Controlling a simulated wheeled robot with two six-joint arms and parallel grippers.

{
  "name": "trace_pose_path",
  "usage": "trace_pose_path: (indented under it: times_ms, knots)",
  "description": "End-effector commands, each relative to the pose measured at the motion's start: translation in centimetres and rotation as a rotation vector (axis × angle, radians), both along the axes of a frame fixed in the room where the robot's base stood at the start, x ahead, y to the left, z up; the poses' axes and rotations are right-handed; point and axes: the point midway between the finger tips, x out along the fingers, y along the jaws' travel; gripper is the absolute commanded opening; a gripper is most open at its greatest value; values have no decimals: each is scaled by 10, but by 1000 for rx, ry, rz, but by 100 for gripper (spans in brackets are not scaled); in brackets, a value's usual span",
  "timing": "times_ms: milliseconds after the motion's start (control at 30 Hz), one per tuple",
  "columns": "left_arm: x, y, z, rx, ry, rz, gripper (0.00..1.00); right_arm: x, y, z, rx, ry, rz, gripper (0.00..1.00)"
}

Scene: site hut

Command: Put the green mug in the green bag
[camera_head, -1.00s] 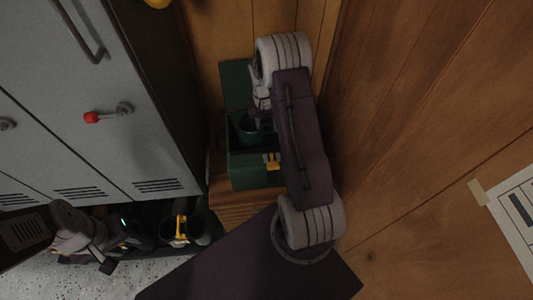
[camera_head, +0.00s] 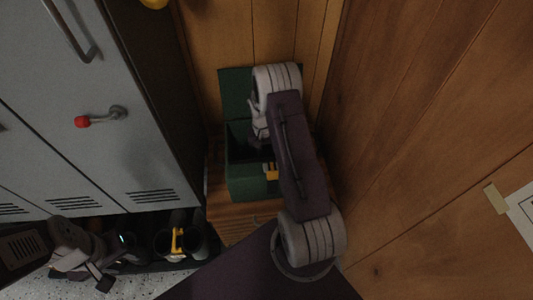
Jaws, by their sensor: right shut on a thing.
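The green bag (camera_head: 250,183) is box-shaped, with a yellow clasp on its front and its lid (camera_head: 236,92) raised at the back. It stands open on a wooden bench in the corner. My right gripper (camera_head: 262,140) reaches down into the bag's dark opening and is shut on the green mug. The mug cannot be made out now; the gripper, arm and bag's shadow hide it. My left gripper (camera_head: 98,275) is at the lower left, far from the bag, and its jaws are too dark to read.
The wooden bench (camera_head: 228,212) has a little bare room in front of the bag. A wood-panelled wall (camera_head: 430,130) is close on the right.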

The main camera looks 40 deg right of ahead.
Motion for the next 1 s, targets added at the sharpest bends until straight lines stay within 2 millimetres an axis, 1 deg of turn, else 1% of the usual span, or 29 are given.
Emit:
trace_pose_path:
  times_ms: [167,200,267,300,567,667,767,900,1000]
  knots:
    - [0,0,-2,0,0,0,36,0,0,-3,0,0,0,0]
    - [0,0,-2,0,0,0,36,0,0,-4,1,1,0,44]
    - [0,0,-1,0,0,0,36,0,0,-3,1,1,0,60]
    - [0,0,-1,0,0,0,36,0,0,-3,1,1,0,63]
    - [0,0,-1,0,0,0,36,0,0,-2,1,1,0,63]
    - [0,0,4,0,0,0,36,0,0,8,0,0,0,63]
    - [0,0,14,0,0,0,36,2,2,32,-1,-3,0,63]
    - [0,0,28,0,0,0,36,4,5,70,-1,-3,0,63]
    - [0,0,35,0,0,0,36,4,6,93,-1,-2,1,63]
